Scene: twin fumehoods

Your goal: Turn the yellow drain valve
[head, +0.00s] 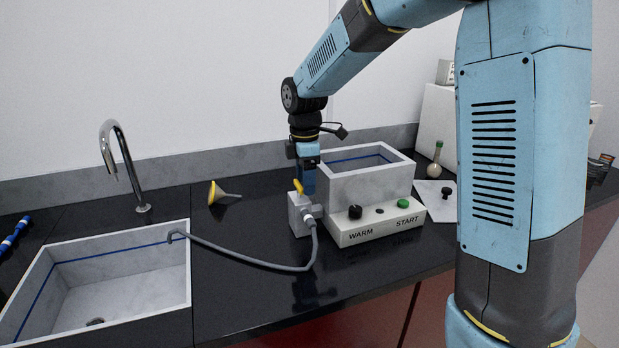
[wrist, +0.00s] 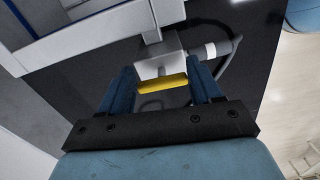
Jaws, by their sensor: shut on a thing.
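The yellow drain valve handle (head: 298,187) sits on top of a small grey valve block (head: 300,218) at the left side of the grey bath (head: 350,181). My gripper (head: 305,188) points down over the valve block. In the wrist view the yellow handle (wrist: 163,84) lies between the two blue fingers of my gripper (wrist: 163,88), set across the gap from one finger to the other. The valve block (wrist: 160,52) is just beyond the handle. The gripper is shut on the handle. In the head view the fingers partly hide behind the handle.
A grey hose (head: 255,262) runs from the valve to the sink (head: 120,325) on the left. The WARM/START panel (head: 378,224) is close to the gripper's right. A tap (head: 122,165) stands behind the sink.

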